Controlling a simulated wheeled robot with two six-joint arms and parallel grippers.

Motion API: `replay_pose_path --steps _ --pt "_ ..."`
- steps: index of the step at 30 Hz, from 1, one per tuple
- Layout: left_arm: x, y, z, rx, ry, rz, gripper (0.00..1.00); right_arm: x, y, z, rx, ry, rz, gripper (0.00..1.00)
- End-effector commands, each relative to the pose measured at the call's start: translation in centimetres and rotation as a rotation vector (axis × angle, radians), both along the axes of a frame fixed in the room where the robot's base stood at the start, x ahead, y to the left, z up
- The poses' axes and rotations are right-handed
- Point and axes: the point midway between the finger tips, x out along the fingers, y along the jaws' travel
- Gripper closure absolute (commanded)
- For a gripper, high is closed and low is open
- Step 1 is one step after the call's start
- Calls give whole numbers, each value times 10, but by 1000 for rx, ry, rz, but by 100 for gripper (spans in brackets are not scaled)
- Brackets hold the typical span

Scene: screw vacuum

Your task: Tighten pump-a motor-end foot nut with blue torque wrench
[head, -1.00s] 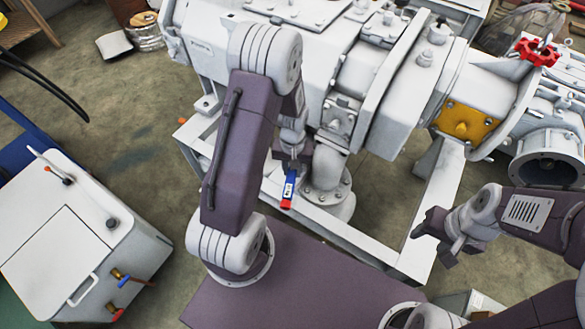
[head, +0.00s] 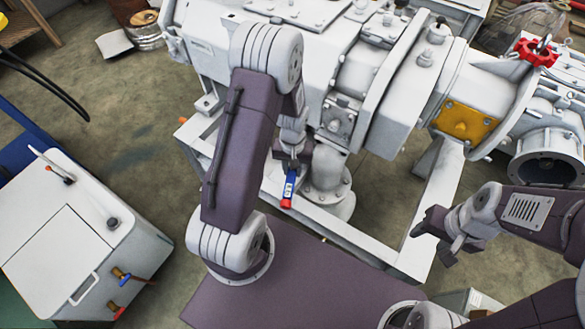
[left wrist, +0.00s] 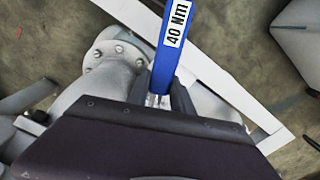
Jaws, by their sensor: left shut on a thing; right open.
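The blue torque wrench (head: 289,186) has a blue body, a white label and a red end. In the left wrist view the wrench (left wrist: 173,45) shows a "40 Nm" label. My left gripper (head: 292,160) is shut on the wrench, in front of the pump frame; in the left wrist view its fingers (left wrist: 160,92) close around the shaft. The pump (head: 330,60) is a large white machine on a white frame. The foot nut and the wrench's working end cannot be made out. My right gripper (head: 437,232) is open and empty at the right, apart from the frame.
A pipe elbow with a bolted flange (head: 328,175) stands right beside the wrench. The white frame (head: 350,240) borders the pump. A white cabinet (head: 80,240) with small valves stands at the left. Bare floor (head: 140,130) lies between cabinet and pump.

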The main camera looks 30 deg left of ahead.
Motion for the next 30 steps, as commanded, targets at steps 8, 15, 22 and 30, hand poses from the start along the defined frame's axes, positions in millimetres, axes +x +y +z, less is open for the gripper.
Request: replay_pose_path --steps 8,15,22,30 --pt "0 0 -6 0 -1 0 100 0 0 -4 0 0 0 49" --pt "0 0 -10 0 -1 0 100 0 0 -6 0 0 0 49" --pt "0 0 -15 0 -1 0 100 0 0 -9 0 0 0 49" --pt "-1 5 -14 0 0 -36 100 0 0 -6 0 0 0 49"
